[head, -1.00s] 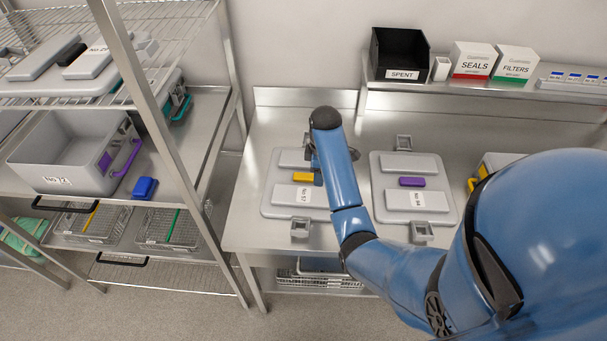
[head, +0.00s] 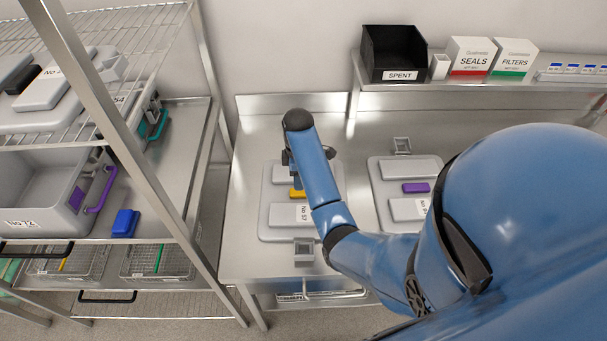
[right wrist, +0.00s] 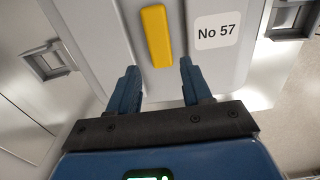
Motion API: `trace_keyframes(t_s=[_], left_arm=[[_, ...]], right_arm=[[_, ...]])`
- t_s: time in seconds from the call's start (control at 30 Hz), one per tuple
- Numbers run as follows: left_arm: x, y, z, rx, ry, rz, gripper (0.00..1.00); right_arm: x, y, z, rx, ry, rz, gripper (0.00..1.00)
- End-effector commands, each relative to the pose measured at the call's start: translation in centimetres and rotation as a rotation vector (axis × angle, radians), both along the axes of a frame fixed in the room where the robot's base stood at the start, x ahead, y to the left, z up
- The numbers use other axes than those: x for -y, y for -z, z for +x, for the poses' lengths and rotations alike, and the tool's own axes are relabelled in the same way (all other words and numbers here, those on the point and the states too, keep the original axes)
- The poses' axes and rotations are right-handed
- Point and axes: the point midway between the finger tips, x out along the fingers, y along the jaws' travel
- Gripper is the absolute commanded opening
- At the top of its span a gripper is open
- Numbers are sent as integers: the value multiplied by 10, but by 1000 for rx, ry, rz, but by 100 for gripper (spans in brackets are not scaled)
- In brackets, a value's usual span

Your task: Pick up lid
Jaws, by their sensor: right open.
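A grey lid labelled No 57 (head: 289,214) with a yellow handle lies flat on the steel bench in the head view. It fills much of the right wrist view, with its yellow handle (right wrist: 157,38) ahead of the fingers. My right gripper (right wrist: 160,80) is open and empty, its two blue fingers apart just short of the handle. In the head view my right arm covers part of this lid and handle. A second grey lid with a purple handle (head: 416,188) lies to its right, partly hidden by my arm. My left gripper is out of view.
A wire rack at left holds a grey bin (head: 40,189), a blue block (head: 125,223) and baskets. A shelf behind the bench carries a black SPENT bin (head: 394,55) and the SEALS box (head: 474,58) and FILTERS box (head: 515,60). Bare bench lies left of the No 57 lid.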

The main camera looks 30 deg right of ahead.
Motion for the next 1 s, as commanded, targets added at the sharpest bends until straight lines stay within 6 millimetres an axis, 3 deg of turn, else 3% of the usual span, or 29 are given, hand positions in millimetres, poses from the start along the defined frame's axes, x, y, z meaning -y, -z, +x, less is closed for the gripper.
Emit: trace_keyframes(t_s=[0.33, 0.7, 1.0], left_arm=[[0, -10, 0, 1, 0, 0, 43], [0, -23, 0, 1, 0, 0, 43], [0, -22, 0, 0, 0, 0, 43]], right_arm=[[0, 18, -2, -1, 0, 1, 49], [1, 60, -5, 1, 0, -1, 49], [1, 63, -5, 2, 0, 0, 46]])
